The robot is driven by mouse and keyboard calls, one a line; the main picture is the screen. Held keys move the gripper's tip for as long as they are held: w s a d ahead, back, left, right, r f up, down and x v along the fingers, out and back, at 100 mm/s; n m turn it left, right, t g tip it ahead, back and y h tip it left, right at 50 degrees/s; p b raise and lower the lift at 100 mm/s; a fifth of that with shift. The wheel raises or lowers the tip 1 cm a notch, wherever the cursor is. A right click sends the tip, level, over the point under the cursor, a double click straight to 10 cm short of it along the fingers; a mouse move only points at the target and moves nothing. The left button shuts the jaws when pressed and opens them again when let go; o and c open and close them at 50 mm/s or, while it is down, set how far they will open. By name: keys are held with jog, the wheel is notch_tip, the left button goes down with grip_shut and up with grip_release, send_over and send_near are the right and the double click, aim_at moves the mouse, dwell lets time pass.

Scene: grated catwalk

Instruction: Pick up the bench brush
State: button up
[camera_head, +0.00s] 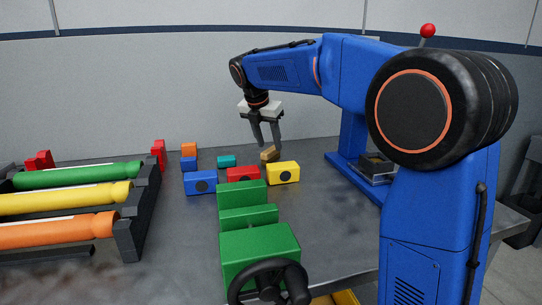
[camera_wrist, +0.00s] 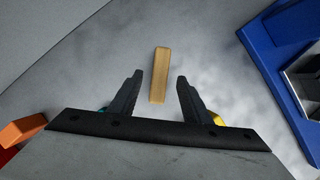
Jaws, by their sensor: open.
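The bench brush looks like a small tan wooden bar (camera_head: 269,154). It lies on the grey table top behind the red and yellow blocks. In the wrist view the bar (camera_wrist: 160,75) shows lengthwise between my two dark fingers, its far end reaching past the fingertips. No bristles can be made out. My gripper (camera_head: 267,146) is open and points down over the bar, with one finger on each side in the picture. Nothing is held. I cannot tell exactly how high the fingertips are above it.
A green vise (camera_head: 258,250) with a black handwheel stands in front. Red (camera_head: 243,175), yellow (camera_head: 283,172), blue (camera_head: 200,182) and teal blocks lie nearby. A rack with coloured tubes (camera_head: 75,175) is at left. A blue stand (camera_head: 353,140) rises at right. A wall closes the back.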

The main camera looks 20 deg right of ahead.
aim_at(271, 149)
jog(key=shift+x, duration=2.25)
jog(key=shift+f, duration=0.1)
grip_shut()
